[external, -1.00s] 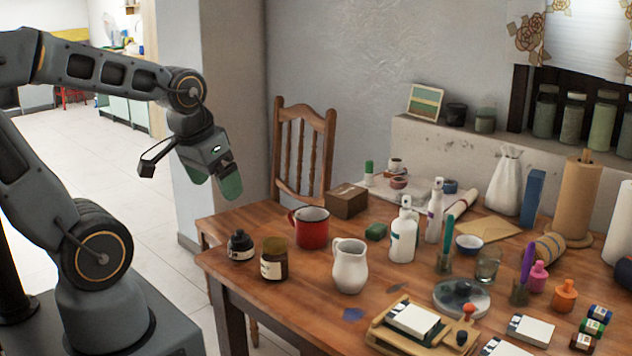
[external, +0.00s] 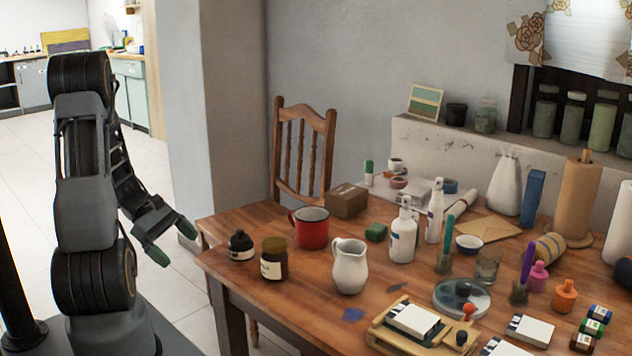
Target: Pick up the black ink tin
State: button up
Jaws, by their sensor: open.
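My gripper (external: 172,243) is open and empty. Its two green-tipped fingers point down and right, in front of the table's left end and apart from everything on it. A small black ink container (external: 240,246) with a pale label stands upright near the table's left edge, just right of my gripper in the picture. It looks more like a squat bottle than a tin. Several small dark tins with coloured bands (external: 592,327) sit at the far right of the table; I cannot tell whether one holds black ink.
A brown jar (external: 273,259) stands close beside the black container, with a red mug (external: 311,228) behind and a white jug (external: 350,266) further right. The wooden table (external: 225,275) is crowded towards the right; its front left corner is bare.

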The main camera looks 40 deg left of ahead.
jog(key=w+a+n+t, duration=0.1)
jog(key=a+n+t, duration=0.1)
jog(key=n, duration=0.1)
jog(key=n+t+h, duration=0.1)
jog(key=n+t, duration=0.2)
send_near(241, 243)
jog(key=w+f, duration=0.3)
jog(key=w, duration=0.1)
jog(key=shift+d+f, duration=0.1)
jog(key=shift+d, duration=0.25)
jog(key=shift+x, duration=3)
jog(key=shift+a, duration=0.1)
jog(key=c, duration=1.2)
